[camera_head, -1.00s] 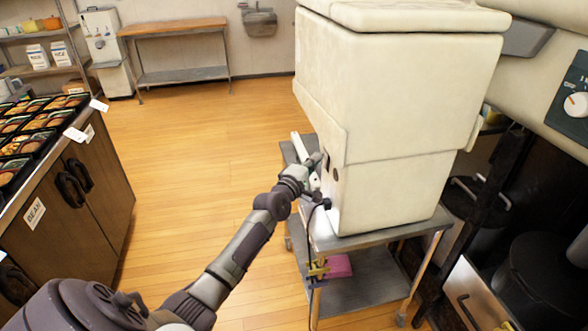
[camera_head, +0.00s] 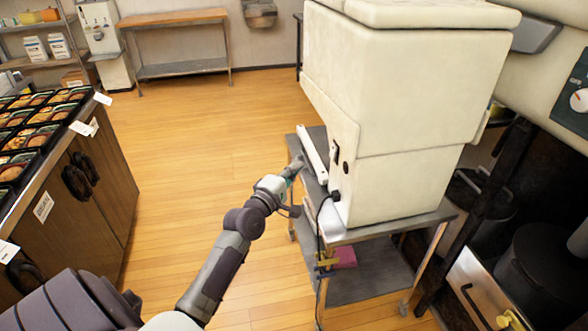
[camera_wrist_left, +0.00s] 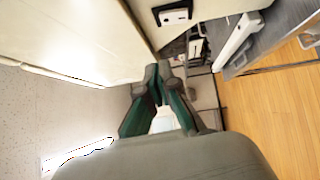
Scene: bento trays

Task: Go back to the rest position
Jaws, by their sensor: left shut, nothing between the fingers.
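My left gripper (camera_head: 292,172) is shut and empty. In the head view it is in front of the left side of a large cream-coloured machine (camera_head: 400,110), near a white bar (camera_head: 312,155) on the metal cart (camera_head: 385,229). In the left wrist view the gripper's green and grey fingers (camera_wrist_left: 158,82) meet at the tips with nothing held. The machine's pale side (camera_wrist_left: 75,35) and a switch (camera_wrist_left: 173,14) show close by in that view. My right gripper does not show in either view.
A wooden counter (camera_head: 108,200) with several food trays (camera_head: 40,138) stands at the left. A wooden table (camera_head: 175,17) is at the back wall. A black cable (camera_head: 318,230) hangs by the cart. The wooden floor (camera_head: 200,120) between counter and cart is open.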

